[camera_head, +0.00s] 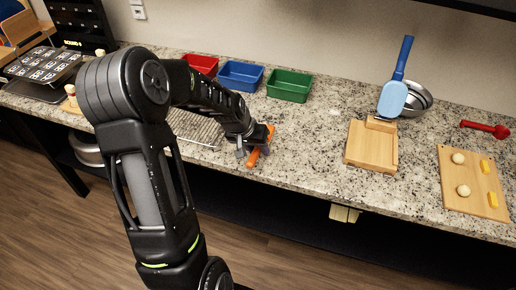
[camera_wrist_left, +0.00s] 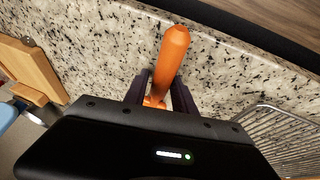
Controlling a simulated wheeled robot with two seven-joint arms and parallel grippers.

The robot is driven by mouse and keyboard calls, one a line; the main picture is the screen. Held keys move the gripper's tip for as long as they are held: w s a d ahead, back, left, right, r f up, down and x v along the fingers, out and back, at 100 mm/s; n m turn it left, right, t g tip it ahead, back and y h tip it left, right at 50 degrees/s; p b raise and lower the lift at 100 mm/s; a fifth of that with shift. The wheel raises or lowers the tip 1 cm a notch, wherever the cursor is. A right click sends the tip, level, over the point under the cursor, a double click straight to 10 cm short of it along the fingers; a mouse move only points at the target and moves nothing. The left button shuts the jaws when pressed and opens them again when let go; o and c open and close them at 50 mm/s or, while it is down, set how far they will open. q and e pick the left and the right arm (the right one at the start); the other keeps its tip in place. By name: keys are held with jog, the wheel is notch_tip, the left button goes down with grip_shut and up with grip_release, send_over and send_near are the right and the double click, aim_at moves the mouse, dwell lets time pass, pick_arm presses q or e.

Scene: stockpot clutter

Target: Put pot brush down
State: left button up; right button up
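An orange-handled tool, which I take to be the pot brush (camera_head: 254,158), is at my left gripper (camera_head: 256,143), low over the speckled stone counter near its front edge. In the left wrist view the orange handle (camera_wrist_left: 170,60) sticks out from between the two dark fingers of the gripper (camera_wrist_left: 160,97), which look closed around it. The brush's head is hidden behind the gripper body. I cannot tell whether the brush touches the counter. My right gripper is not in view.
A wire rack (camera_head: 196,130) lies left of the gripper. Red (camera_head: 203,64), blue (camera_head: 240,76) and green (camera_head: 289,86) bins stand behind. To the right are a wooden block stand (camera_head: 371,147), a blue-handled tool (camera_head: 394,97), a metal pan (camera_head: 420,98) and a board (camera_head: 474,190). Counter between is clear.

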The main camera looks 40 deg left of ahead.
pick_arm(q)
jog(key=shift+o, duration=1)
jog(key=shift+r, duration=0.1)
jog(key=shift+r, duration=0.2)
jog(key=shift+s+a+r, duration=0.1)
jog(key=shift+r, duration=0.15)
jog(key=b+v, duration=0.1)
jog(key=v, duration=1)
jog(key=shift+r, duration=0.1)
